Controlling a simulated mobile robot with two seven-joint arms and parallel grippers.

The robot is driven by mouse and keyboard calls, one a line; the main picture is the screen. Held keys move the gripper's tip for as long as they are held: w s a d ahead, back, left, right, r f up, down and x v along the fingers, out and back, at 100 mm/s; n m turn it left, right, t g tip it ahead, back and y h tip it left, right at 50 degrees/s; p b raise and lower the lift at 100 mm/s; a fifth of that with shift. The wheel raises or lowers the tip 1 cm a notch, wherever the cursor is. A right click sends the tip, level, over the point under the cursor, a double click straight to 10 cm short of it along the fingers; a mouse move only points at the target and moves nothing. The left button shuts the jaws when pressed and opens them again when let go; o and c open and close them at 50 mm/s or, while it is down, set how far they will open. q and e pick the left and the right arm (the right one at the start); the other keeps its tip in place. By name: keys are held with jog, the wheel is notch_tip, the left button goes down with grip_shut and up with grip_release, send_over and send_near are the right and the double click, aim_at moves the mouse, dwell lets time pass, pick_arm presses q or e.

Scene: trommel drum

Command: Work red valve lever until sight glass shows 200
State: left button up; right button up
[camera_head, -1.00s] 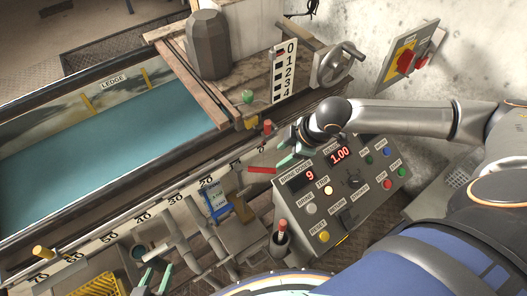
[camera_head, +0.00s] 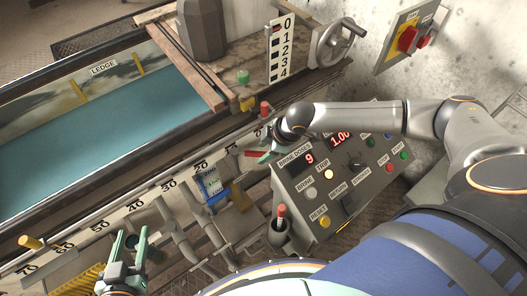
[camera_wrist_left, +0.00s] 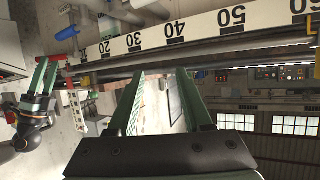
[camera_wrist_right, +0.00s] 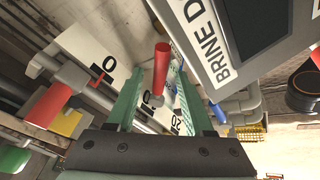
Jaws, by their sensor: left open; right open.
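The red lever (camera_head: 256,154) sticks out sideways left of the control panel, low beside the tank. My right gripper (camera_head: 266,152) is open at it. In the right wrist view the red handle (camera_wrist_right: 161,68) stands between the two open green fingers (camera_wrist_right: 160,85); I cannot tell whether they touch it. The lever also shows in the left wrist view (camera_wrist_left: 68,33). A blue-and-white labelled piece (camera_head: 211,185) is left of the lever; I cannot tell whether it is the sight glass, and its text is unreadable. My left gripper (camera_head: 128,243) is open and empty at lower left.
The control panel (camera_head: 335,195) reads 9 for brine doses and 1.00 beside it. A red-topped post (camera_head: 265,108) stands just above my right gripper. Another red handle (camera_head: 281,211) is at the panel's left. Pipes (camera_head: 180,230) and a numbered scale (camera_head: 135,206) lie between my grippers.

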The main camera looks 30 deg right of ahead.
jog(key=shift+w+f, duration=0.1)
jog(key=shift+f, duration=0.15)
grip_shut()
dwell(0.4)
dwell(1.0)
